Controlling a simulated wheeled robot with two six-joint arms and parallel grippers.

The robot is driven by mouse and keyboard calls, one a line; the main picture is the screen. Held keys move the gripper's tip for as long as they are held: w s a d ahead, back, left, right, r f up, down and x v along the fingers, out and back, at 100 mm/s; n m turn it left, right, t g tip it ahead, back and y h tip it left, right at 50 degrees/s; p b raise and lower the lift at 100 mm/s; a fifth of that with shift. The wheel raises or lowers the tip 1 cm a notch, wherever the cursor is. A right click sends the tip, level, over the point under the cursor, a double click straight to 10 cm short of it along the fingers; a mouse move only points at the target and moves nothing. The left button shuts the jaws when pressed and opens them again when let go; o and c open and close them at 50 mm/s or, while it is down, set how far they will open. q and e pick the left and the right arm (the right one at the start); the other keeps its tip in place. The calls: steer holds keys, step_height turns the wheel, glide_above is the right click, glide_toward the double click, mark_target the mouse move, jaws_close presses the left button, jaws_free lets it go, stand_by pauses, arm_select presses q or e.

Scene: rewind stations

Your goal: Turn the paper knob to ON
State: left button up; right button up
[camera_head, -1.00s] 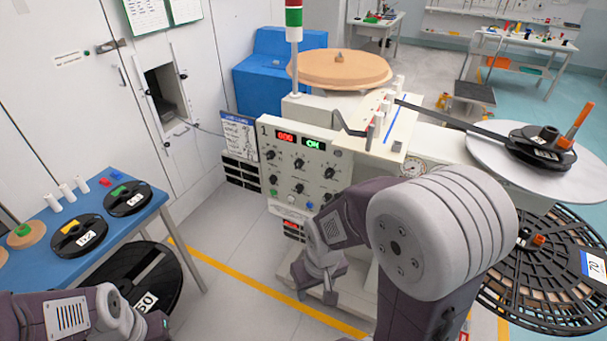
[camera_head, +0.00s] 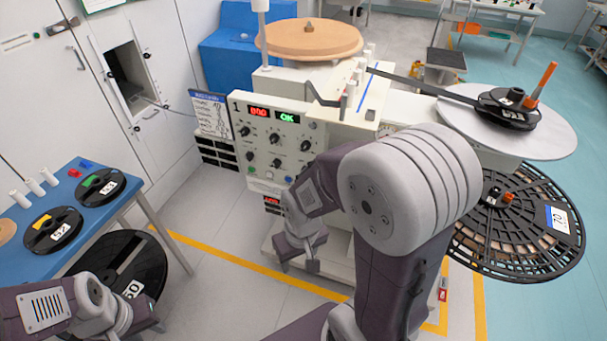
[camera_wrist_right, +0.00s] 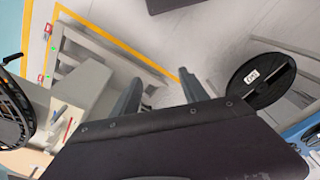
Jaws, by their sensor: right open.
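The control panel (camera_head: 258,158) of the machine marked 1 stands upright left of centre in the head view. It carries several black knobs (camera_head: 275,138), a red and a green display (camera_head: 287,116) and a row of small buttons. The knob labels are too small to read, so I cannot tell which knob is the paper one. My right gripper (camera_head: 299,264) is open and empty, pointing down below and in front of the panel, apart from the knobs. Its two fingers (camera_wrist_right: 160,90) show spread in the right wrist view. My left gripper (camera_head: 148,322) is small and partly hidden at the bottom left.
A blue table (camera_head: 150,207) with reels stands at the left, with a large black reel (camera_head: 140,262) below it. A big black spoked reel (camera_head: 530,225) is at the right. Grey floor bordered by a yellow line (camera_head: 230,261) lies before the machine.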

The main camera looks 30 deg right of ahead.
mark_target(304, 174)
steer(key=d+r+n+g+h+b, duration=0.1)
steer(key=d+n+h+b, duration=0.2)
steer(key=d+n+h, duration=0.6)
steer(key=w+d+n+t+h+b, duration=0.2)
steer(key=w+d+n+t+b, duration=0.1)
steer(key=w+d+n+b, duration=0.65)
steer(key=w+n+t+h+b, duration=0.45)
steer(key=w+n+b, duration=0.25)
steer(key=w+b, duration=0.3)
steer(key=w+a+f+n+t+y+b, duration=0.1)
steer(key=w+a+f+n+t+b, duration=0.15)
steer(key=w+f+b, duration=0.2)
steer(key=w+a+f+n+t+y+b, duration=0.1)
steer(key=w+a+f+b, duration=0.2)
steer(key=f+b, duration=0.25)
steer(key=shift+h, duration=0.25)
steer(key=x, duration=0.5)
steer(key=b+x, duration=0.1)
steer(key=x, duration=0.2)
steer(key=shift+w+d+f, duration=0.2)
steer(key=shift+w+f, duration=0.15)
steer(key=shift+t, duration=0.3)
jaws_close()
